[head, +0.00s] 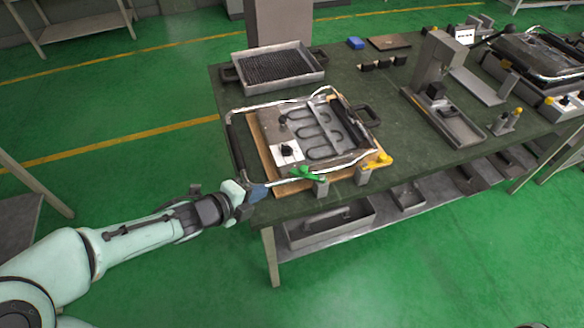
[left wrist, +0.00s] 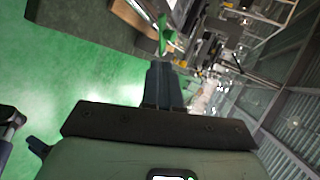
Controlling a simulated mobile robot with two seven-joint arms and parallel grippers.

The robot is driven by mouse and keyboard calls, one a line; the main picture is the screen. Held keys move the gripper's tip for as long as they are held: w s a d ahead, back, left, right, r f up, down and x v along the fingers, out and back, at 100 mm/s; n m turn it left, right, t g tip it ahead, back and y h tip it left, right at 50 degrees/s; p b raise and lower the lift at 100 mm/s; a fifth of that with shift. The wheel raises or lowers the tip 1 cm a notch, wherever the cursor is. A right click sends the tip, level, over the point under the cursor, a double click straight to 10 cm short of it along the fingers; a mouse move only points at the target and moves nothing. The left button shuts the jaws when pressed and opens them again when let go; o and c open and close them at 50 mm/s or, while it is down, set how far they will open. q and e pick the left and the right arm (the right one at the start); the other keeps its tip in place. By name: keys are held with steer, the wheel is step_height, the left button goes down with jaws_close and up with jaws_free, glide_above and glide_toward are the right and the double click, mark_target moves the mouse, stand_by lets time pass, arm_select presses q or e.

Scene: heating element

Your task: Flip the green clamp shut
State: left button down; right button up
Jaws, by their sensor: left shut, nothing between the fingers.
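The green clamp (head: 305,173) sits at the front edge of the heating-element fixture, on a small grey block. In the left wrist view the green clamp (left wrist: 164,35) shows just beyond my fingertips, its lever sticking out. My left gripper (head: 262,191) is shut and empty, at the table's front edge just left of the clamp, and its fingers (left wrist: 162,75) point toward it. A small gap seems to lie between fingers and clamp; contact cannot be told. The heating-element plate (head: 312,130) lies on a wooden board with a wire frame around it. My right gripper is not in view.
A yellow clamp (head: 378,160) stands to the right of the green one. A tray with a dark grate (head: 279,68) is behind the fixture. A grey press stand (head: 440,90) is at the right. Metal bins sit on the lower shelf.

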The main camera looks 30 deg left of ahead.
arm_select(q)
steer(key=shift+f, duration=0.1)
steer(key=b, duration=0.4)
glide_toward(301, 171)
step_height(301, 171, down, 4)
steer(key=w, duration=0.2)
steer(key=shift+w+d+r, duration=0.1)
steer(key=shift+w+r, duration=0.05)
steer(key=shift+w, duration=0.45)
steer(key=shift+w+d+r, duration=0.1)
steer(key=shift+w+d, duration=0.05)
steer(key=shift+w, duration=0.4)
steer(key=shift+w+d+p, duration=0.1)
steer(key=shift+w+p, duration=0.2)
steer(key=shift+w, duration=0.3)
